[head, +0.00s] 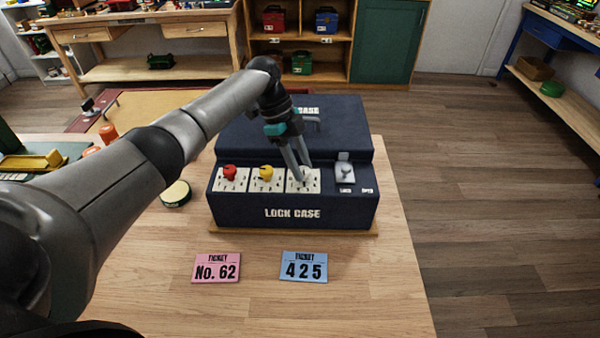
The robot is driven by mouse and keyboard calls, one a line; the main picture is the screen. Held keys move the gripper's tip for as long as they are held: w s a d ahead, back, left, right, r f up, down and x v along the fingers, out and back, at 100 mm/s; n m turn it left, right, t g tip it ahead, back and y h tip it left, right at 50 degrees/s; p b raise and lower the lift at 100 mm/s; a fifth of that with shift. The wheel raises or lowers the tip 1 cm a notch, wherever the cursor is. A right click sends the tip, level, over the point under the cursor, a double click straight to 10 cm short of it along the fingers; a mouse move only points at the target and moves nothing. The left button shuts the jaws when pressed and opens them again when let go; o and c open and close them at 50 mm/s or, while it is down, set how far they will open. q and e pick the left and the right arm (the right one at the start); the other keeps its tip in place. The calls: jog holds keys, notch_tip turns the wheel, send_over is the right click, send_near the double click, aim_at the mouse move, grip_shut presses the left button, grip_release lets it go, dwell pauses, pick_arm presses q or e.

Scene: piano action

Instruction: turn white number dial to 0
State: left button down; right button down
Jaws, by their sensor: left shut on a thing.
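A dark blue lock case (293,213) stands on the wooden table. Its front ledge carries a red dial (229,172), a yellow dial (266,172) and the white number dial (306,174), each on a pale number plate. My left gripper (303,172) reaches down over the case from the left and is shut on the white dial. The fingers cover part of that dial, and its numbers and pointer are too small to read. My right gripper is not in view.
A grey latch (345,172) sits right of the white dial. A pink ticket reading "No. 62" (216,268) and a blue ticket reading "425" (304,267) lie in front of the case. A round tin (175,194) stands left of it.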

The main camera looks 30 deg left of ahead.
aim_at(303, 167)
pick_arm(q)
jog(key=m+b, duration=0.2)
jog(key=m+g+b, duration=0.1)
jog(key=m+b, duration=0.1)
jog(key=m+g+b, duration=0.1)
jog(key=m+b, duration=0.1)
jog(key=shift+w+d+f+y, duration=0.15)
jog(key=shift+w+f+y, duration=0.1)
jog(key=shift+y, duration=0.15)
jog(key=shift+r+m+g+y+b, duration=0.1)
jog(key=shift+m+g+y+b, duration=0.25)
jog(key=shift+m+b, duration=0.7)
jog(key=shift+r+m+g+y+b, duration=0.1)
jog(key=shift+m+g+y+b, duration=0.25)
jog(key=shift+m+b, duration=0.7)
jog(key=shift+m, duration=0.3)
jog(key=c, duration=0.5)
grip_release()
jog(key=shift+r, duration=0.1)
notch_tip(303, 167, up, 20)
jog(key=p, duration=1.7)
